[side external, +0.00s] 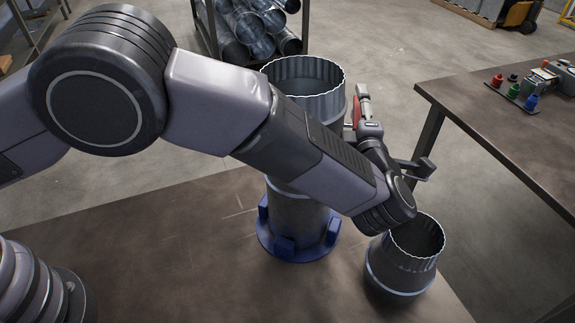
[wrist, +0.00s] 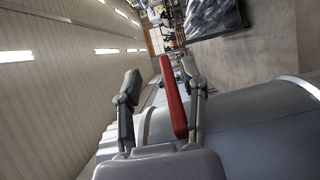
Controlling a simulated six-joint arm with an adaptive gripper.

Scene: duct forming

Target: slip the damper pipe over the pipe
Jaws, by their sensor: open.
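The damper pipe (side external: 318,107) is a grey metal cylinder with a crimped top rim, upright above the blue base fixture (side external: 290,246). The pipe (side external: 293,213) stands in that fixture, in line below it. My arm crosses in front of both, so I cannot tell how far they overlap. The damper's red handle (side external: 356,111) is on the right side. In the wrist view, my gripper (wrist: 161,75) is open, with a finger on each side of the red handle (wrist: 175,97). A gap shows at the left finger. The damper pipe's grey wall (wrist: 265,132) fills the lower right.
A tapered duct piece (side external: 400,262) with a crimped top stands on the brown table (side external: 150,255), right of the fixture. A second table (side external: 505,130) at right holds small coloured items and a tool. A rack of shiny pipes (side external: 250,28) stands behind.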

